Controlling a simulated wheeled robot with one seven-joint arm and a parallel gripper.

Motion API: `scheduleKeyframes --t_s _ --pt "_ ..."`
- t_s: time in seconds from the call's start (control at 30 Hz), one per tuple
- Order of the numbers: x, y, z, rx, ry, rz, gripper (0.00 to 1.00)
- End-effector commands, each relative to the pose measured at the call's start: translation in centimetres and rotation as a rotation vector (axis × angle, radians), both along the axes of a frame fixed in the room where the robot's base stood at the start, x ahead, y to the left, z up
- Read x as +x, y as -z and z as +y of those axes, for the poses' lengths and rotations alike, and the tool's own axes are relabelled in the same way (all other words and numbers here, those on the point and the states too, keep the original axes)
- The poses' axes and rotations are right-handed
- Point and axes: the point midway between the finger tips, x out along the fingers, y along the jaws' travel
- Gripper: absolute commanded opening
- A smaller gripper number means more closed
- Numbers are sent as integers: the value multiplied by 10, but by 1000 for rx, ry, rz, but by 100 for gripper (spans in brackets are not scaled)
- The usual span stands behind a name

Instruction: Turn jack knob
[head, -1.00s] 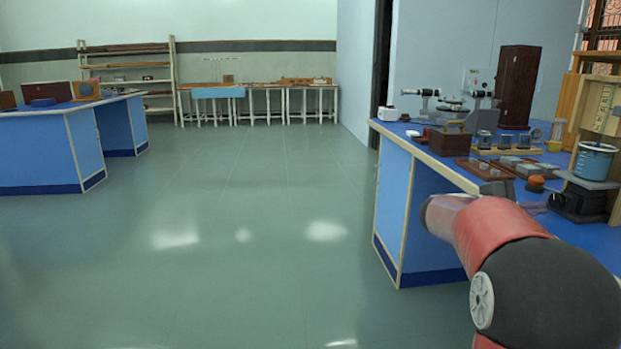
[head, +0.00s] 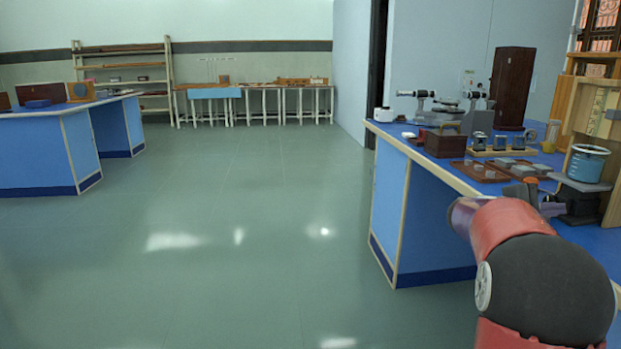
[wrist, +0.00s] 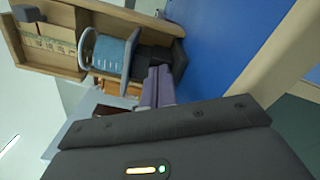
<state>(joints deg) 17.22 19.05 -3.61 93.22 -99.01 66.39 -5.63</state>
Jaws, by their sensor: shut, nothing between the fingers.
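A lab jack stands on the blue bench at the right of the head view, its dark body (head: 580,206) under a grey top plate (head: 578,184). A glass beaker of blue liquid (head: 588,164) stands on the plate. In the wrist view the scene is turned sideways, with the beaker (wrist: 112,55) left of the jack's dark body (wrist: 160,52). My gripper (wrist: 160,72) is shut and empty, its fingertips in front of the jack's body, very close to it. I cannot tell whether they touch. The jack's knob cannot be made out; the fingers may hide it.
A wooden frame (head: 606,110) stands close behind the jack. Wooden trays of small blocks (head: 480,171), a row of mounted lenses (head: 500,150) and a spectrometer (head: 447,106) lie farther back. The bench's pale front edge (head: 430,162) runs near my arm. The floor at left is clear.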

Motion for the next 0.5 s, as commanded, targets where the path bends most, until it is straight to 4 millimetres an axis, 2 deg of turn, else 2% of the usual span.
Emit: scheduleKeyframes --t_s 0.5 --pt "4 0 0 0 0 0 0"
